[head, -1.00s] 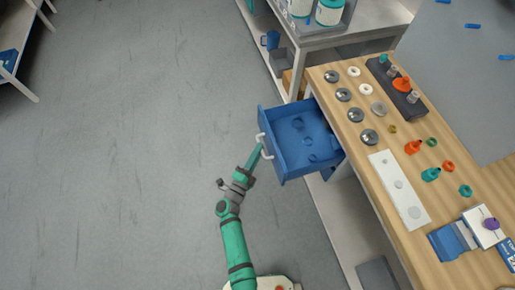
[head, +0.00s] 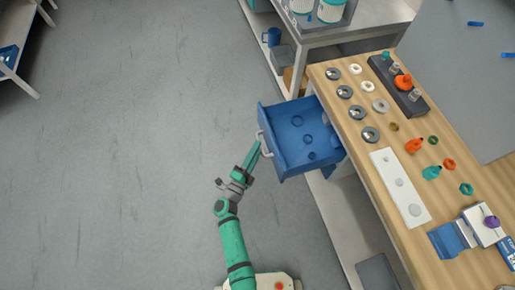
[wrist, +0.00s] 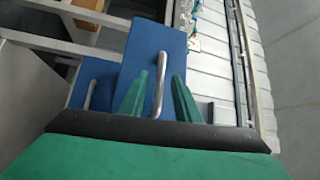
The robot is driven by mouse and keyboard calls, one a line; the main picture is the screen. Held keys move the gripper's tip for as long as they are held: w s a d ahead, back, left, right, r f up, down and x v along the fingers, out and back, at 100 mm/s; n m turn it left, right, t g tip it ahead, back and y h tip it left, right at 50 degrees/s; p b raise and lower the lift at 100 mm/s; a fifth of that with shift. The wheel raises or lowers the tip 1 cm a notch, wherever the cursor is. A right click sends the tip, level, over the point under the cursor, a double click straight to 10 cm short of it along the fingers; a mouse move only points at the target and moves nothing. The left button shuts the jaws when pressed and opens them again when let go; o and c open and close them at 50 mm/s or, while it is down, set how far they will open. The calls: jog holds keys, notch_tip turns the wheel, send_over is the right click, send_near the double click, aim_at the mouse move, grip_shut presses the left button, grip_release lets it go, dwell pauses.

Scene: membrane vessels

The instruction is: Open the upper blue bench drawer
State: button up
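The upper blue bench drawer (head: 288,163) is pulled well out of the wooden bench, and its inside shows in the head view. Its pale bar handle (head: 264,146) is on the left-facing front. My gripper (head: 256,151) is at the handle. In the wrist view, the drawer front (wrist: 147,52) is ahead, and the metal handle (wrist: 160,78) stands between my two green fingers (wrist: 158,88). The fingers are apart, with gaps to the handle on both sides. A lower blue drawer front (wrist: 97,78) with its own handle shows at the left.
Round parts (head: 297,121) lie in the drawer. The bench top (head: 350,135) carries discs, rings, small bottles and a white plate (head: 399,187). A shelf unit (head: 345,38) stands behind. The grey floor (head: 120,150) left of the drawer is clear.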

jog(key=v, duration=1)
jog(key=shift+w+f, duration=0.1)
jog(key=shift+w, duration=0.05)
jog(key=shift+d, duration=0.1)
jog(key=shift+s, duration=0.25)
jog(key=s+d+r+n+y, duration=0.1)
jog(key=s+r+n+y, duration=0.4)
jog(key=s+r+n, duration=0.4)
jog(key=s+d+r+n+g+y, duration=0.1)
jog(key=s+r+n+y, duration=0.4)
jog(key=s+r+n, duration=0.4)
jog(key=s+n, duration=0.4)
jog(key=s, duration=0.4)
jog(key=shift+r+n+g, duration=0.3)
